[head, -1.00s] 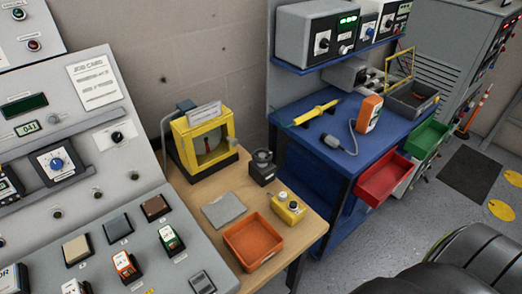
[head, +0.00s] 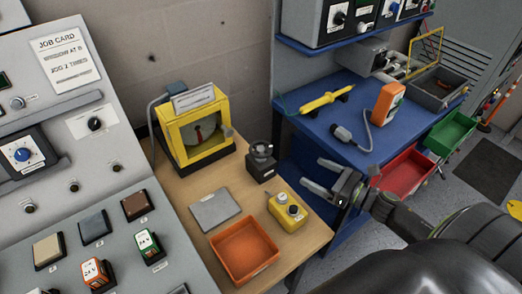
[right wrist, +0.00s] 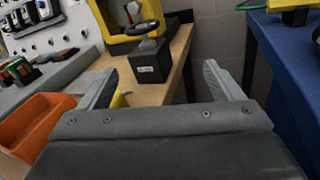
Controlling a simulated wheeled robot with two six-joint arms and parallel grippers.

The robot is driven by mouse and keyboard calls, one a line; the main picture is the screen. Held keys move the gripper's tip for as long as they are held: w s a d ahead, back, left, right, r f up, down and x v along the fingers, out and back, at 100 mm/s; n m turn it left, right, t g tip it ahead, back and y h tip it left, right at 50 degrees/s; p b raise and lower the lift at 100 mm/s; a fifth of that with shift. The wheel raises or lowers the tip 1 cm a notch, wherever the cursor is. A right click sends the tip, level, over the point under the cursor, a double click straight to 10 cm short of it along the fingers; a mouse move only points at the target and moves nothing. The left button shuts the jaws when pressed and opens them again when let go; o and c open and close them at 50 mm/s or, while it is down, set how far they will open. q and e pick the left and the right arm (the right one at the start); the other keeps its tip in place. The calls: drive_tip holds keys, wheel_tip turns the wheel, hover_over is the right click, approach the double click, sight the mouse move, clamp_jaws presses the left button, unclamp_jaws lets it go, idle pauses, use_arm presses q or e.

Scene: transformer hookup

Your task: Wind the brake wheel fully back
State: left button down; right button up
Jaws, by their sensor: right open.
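The brake wheel (head: 262,150) is a small dark handwheel on top of a black box (head: 261,170) on the wooden bench. In the right wrist view the wheel (right wrist: 146,29) stands above its labelled box (right wrist: 149,66), ahead of the fingers and left of centre. My right gripper (head: 310,177) is open and empty, to the right of the box in the head view and apart from it. Its two fingers (right wrist: 160,76) show spread in the wrist view. My left gripper is not in view.
A yellow-framed gauge box (head: 194,130) stands behind the wheel. A yellow button box (head: 288,211), a grey plate (head: 215,210) and an orange tray (head: 270,254) lie in front. The blue bench (head: 310,122) with red (head: 404,176) and green bins (head: 450,134) is to the right.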

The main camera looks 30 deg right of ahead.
wheel_tip(320, 180, up, 2)
drive_tip(key=a+n+y, duration=0.1)
drive_tip(key=a+n, duration=0.1)
drive_tip(key=n, duration=0.1)
drive_tip(key=p, duration=0.6)
approach(261, 148)
drive_tip(key=x, duration=0.9)
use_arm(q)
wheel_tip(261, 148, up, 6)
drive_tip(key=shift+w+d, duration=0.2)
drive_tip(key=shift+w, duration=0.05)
use_arm(e)
drive_tip(key=shift+w+a, duration=0.25)
drive_tip(key=shift+w, duration=0.3)
drive_tip(key=shift+c, duration=0.5)
